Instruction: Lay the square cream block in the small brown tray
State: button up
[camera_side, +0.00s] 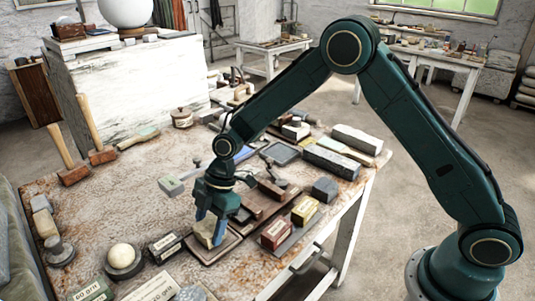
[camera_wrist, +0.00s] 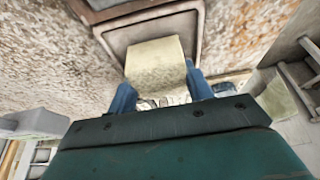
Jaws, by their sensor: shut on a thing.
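The square cream block (camera_wrist: 157,64) is between the two blue fingers of my gripper (camera_wrist: 160,92) in the wrist view. In the side view the block (camera_side: 205,232) shows low between the fingers of my gripper (camera_side: 211,228). The small brown tray (camera_side: 226,246) lies on the table under the gripper. Its raised rim also shows behind the block in the wrist view (camera_wrist: 117,37). The block is over the tray or in it; I cannot tell whether it touches the tray's floor. My gripper is shut on the block, and its fingers hide part of it.
A white ball on a dark round base (camera_side: 122,257) and a dark labelled box (camera_side: 165,245) stand left of the tray. A red labelled box (camera_side: 277,232) and a yellow one (camera_side: 305,210) stand to its right. Bare tabletop (camera_side: 130,195) lies to the left.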

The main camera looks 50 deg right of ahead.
jog(key=shift+f, duration=0.3)
jog(key=o, duration=1.3)
jog(key=shift+c, duration=0.2)
jog(key=shift+r, duration=0.15)
jog(key=shift+r, duration=1.85)
jog(key=shift+r, duration=0.1)
